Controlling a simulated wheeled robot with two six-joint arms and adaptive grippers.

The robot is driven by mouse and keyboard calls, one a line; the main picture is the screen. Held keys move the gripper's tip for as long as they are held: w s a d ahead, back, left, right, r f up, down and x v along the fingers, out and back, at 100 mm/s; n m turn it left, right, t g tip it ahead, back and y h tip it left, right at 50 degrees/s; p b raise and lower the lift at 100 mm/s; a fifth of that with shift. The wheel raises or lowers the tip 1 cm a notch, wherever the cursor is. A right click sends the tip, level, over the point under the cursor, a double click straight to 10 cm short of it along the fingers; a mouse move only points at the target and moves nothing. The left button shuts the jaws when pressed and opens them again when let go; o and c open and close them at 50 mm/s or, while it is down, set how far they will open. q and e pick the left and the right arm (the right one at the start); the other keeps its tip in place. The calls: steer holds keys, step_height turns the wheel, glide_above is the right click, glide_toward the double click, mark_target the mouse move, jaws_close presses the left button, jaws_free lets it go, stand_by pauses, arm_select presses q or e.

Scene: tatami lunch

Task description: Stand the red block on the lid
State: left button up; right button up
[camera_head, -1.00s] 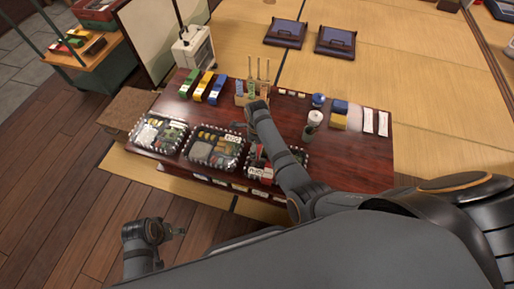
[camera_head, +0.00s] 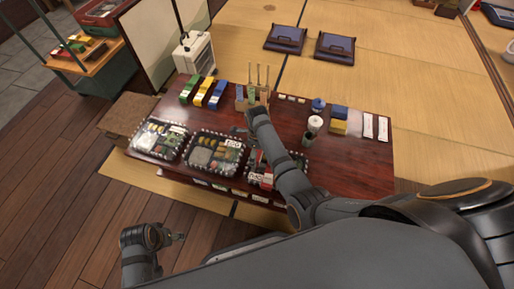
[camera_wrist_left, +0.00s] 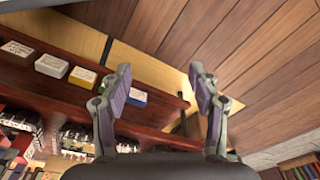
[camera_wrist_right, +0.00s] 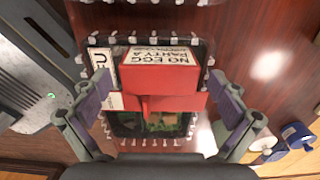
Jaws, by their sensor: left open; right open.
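The red block (camera_wrist_right: 165,78) has a white label on its upper face in the right wrist view. It appears upright over the clear lid of a black bento box (camera_wrist_right: 150,142), with a wider red part (camera_wrist_right: 192,102) by its base; whether that is part of it I cannot tell. My right gripper (camera_wrist_right: 162,88) is open, its fingers on either side of the block with gaps. In the head view the right gripper (camera_head: 239,130) is above the table, and my arm partly hides the third box. My left gripper (camera_wrist_left: 160,78) is open and empty, off the table's front; it also shows in the head view (camera_head: 179,237).
Two other bento boxes (camera_head: 160,155) (camera_head: 194,170) stand to the left on the dark table (camera_head: 350,170). The table's right front is clear.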

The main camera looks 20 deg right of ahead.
step_height(320, 180, up, 3)
steer(key=p, duration=0.3)
arm_select(q)
steer(key=s+a+f+p, duration=0.1)
steer(key=s+a+f, duration=0.15)
steer(key=f, duration=0.45)
steer(key=s+a+f+p, duration=0.1)
steer(key=s+f+p, duration=0.15)
steer(key=f, duration=0.35)
arm_select(e)
step_height(320, 180, up, 2)
steer(key=shift+r+b, duration=0.2)
steer(key=shift+b, duration=0.15)
steer(key=shift+r+p, duration=0.95)
steer(key=shift+p, duration=0.1)
arm_select(q)
steer(key=s+a+f+p, duration=0.1)
steer(key=s+p, duration=0.4)
steer(key=s, duration=0.8)
steer(key=shift+y, duration=0.4)
arm_select(e)
step_height(320, 180, up, 5)
steer(key=shift+f, duration=0.15)
arm_select(q)
steer(key=shift+f, duration=0.1)
